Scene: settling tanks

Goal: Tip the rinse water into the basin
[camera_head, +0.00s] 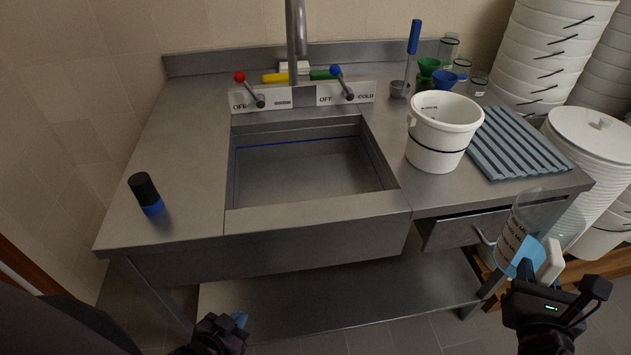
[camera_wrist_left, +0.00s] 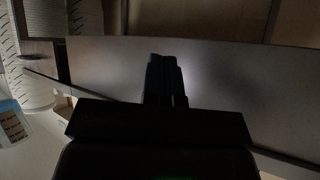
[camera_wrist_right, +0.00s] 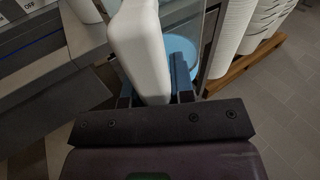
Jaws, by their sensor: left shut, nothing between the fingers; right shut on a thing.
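A clear jug (camera_head: 514,228) with printed markings, a white handle (camera_head: 551,262) and blue water (camera_head: 529,254) low inside is at the lower right. My right gripper (camera_head: 540,277) is shut on the handle, which also shows in the right wrist view (camera_wrist_right: 140,50). The jug is in front of the counter's right end, apart from the basin. I cannot tell whether it is tilted. The sunken steel basin (camera_head: 310,180) has a blue line round its inner wall and looks empty. My left gripper (camera_head: 230,325) is shut and empty below the counter's front edge; its fingers show in the left wrist view (camera_wrist_left: 165,78).
A white bucket (camera_head: 438,145) stands right of the basin, beside a ribbed grey mat (camera_head: 515,143). A black-and-blue bottle (camera_head: 146,194) stands left. A faucet (camera_head: 296,35) rises behind the basin. A drawer (camera_head: 458,230) is partly open near the jug. Stacked buckets (camera_head: 555,45) fill the right.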

